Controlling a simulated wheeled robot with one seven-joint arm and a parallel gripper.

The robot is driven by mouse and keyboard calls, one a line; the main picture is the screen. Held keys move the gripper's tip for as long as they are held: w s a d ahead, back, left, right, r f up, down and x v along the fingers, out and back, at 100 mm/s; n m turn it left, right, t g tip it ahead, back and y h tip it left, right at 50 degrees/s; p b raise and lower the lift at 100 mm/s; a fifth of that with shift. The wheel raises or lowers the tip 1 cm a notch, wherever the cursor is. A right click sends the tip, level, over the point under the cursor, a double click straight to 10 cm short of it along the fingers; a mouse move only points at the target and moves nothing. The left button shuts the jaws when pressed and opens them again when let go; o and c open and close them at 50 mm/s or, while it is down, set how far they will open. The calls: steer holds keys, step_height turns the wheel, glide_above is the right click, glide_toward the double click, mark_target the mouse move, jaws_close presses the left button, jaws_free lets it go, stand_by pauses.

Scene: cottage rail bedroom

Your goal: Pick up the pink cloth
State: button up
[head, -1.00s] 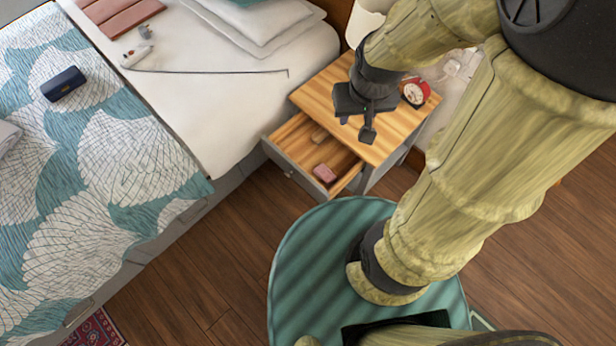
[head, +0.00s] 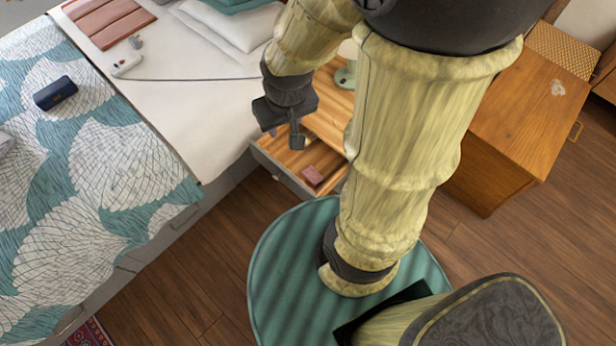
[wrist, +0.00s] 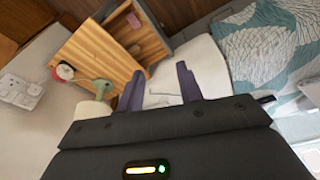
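A small pink folded item (head: 313,176), which looks like the pink cloth, lies in the open drawer (head: 278,174) of the wooden nightstand. It also shows in the wrist view (wrist: 133,21), near the drawer's front end. My gripper (head: 283,138) is above the bed-side end of the drawer and nightstand, apart from the pink item. In the wrist view, my gripper (wrist: 160,80) has its two dark fingers spread wide with nothing between them. My arm hides part of the nightstand in the head view.
A green lamp (head: 346,75) and a red clock (wrist: 65,71) stand on the nightstand. A wooden cabinet (head: 505,120) is at right.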

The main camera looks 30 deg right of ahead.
steer(key=shift+o, duration=0.2)
steer(key=o, duration=0.4)
steer(key=shift+f, duration=0.1)
steer(key=o, duration=0.4)
steer(key=w+d+f+b, duration=0.2)
steer(key=w+f+b, duration=0.1)
steer(key=f+b, duration=0.3)
steer(key=w+d+f+n+g+b, duration=0.1)
steer(key=w+d+f+b, duration=0.2)
steer(key=f+b, duration=0.4)
step_height(320, 180, down, 4)
steer(key=shift+w+d+f+h, duration=0.2)
steer(key=shift+d+f+h, duration=0.05)
steer(key=shift+d+h, duration=0.1)
steer(key=n+g+b, duration=0.2)
steer(key=b, duration=1.1)
glide_above(315, 176)
step_height(315, 176, down, 21)
steer(key=shift+a+r+p, duration=0.1)
steer(key=shift+p, duration=0.2)
step_height(315, 176, down, 12)
steer(key=b, duration=0.4)
